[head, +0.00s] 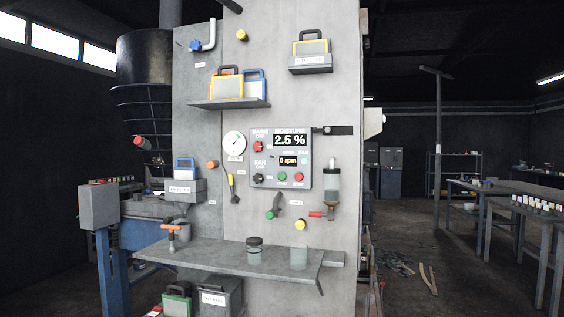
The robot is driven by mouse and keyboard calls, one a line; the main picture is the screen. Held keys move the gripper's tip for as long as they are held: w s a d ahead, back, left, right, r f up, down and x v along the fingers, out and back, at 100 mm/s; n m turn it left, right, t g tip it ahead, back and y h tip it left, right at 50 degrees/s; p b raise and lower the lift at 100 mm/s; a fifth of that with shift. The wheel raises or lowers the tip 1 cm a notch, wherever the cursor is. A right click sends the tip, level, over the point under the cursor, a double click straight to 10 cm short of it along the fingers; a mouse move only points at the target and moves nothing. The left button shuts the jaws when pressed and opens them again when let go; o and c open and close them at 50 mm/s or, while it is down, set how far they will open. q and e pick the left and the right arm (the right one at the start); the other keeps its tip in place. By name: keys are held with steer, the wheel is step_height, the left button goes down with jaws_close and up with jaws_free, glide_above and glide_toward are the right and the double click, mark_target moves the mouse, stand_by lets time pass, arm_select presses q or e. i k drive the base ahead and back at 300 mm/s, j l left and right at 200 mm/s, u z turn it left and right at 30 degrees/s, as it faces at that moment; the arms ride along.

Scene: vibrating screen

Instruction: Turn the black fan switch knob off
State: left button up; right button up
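A grey control panel (265,168) is fixed to the front of the grey machine, near the middle of the head view. The knob's exact pointing direction is too small to tell. A similar red knob (258,147) sits above it, under another OFF label. The rpm display (288,161) reads 0 rpm. The moisture display (290,141) reads 2.5 %. Neither of my grippers is in view.
A green button (282,177) and a red button (298,177) sit right of the lower knob. A round gauge (234,145) is left of the panel. Below, a grey shelf (210,256) juts out, holding a dark-lidded jar (254,250) and a clear beaker (299,257).

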mark_target(258, 178)
steer(key=i+j+z, duration=0.1)
steer(key=i+j, duration=0.55)
steer(key=j, duration=0.25)
steer(key=l+z, duration=0.05)
